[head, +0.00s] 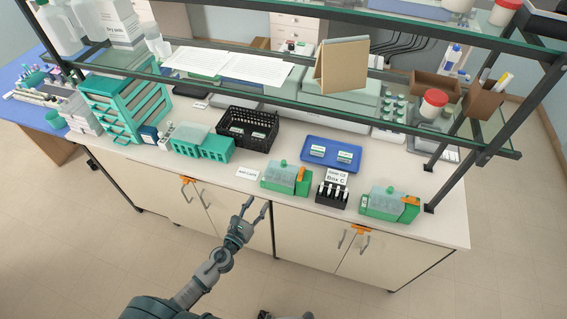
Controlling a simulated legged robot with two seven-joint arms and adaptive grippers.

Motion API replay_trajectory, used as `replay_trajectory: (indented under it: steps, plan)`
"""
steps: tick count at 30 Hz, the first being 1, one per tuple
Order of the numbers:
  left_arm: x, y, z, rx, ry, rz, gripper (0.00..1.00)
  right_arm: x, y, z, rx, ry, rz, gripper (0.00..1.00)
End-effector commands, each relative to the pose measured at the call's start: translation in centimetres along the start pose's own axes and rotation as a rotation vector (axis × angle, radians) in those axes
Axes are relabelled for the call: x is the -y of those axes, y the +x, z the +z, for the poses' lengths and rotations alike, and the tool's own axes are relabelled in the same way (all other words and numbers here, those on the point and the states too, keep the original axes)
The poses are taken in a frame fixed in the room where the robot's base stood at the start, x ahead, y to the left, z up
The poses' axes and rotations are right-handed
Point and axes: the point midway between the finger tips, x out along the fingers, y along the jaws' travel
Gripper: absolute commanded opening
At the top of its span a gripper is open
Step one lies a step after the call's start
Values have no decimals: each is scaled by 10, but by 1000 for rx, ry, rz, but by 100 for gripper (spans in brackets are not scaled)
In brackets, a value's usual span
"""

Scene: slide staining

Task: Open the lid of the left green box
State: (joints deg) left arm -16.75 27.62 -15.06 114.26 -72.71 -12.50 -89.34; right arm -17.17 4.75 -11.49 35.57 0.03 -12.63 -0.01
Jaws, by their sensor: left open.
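The left green box (285,190) stands near the front edge of the bench, right of a small white label card. Its greyish see-through lid (284,174) appears closed over it, with a green knob on top and an orange part at its right end. A similar green box (385,214) stands further right. My left gripper (258,203) is open and empty. It appears in front of the bench's front edge, below and left of the left green box, and apart from it. My right gripper is not in view.
A black slide holder (331,197) with a box label stands between the green boxes. A blue tray (316,163), black basket (263,126) and teal racks (216,154) are behind. Glass shelves (400,118) hang over the bench's back. Cabinet doors (311,237) have metal handles.

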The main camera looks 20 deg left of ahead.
Motion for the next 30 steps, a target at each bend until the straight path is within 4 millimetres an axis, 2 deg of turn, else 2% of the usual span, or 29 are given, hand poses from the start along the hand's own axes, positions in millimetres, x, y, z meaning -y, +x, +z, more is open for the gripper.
replay_trajectory:
  steps: [4,21,30]
  plan:
    - [0,-26,-2,-5,0,2,46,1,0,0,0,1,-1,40]
    - [-1,-104,-2,-5,3,-1,46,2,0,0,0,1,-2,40]
    - [-1,-113,-1,-2,0,0,46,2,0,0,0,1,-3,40]
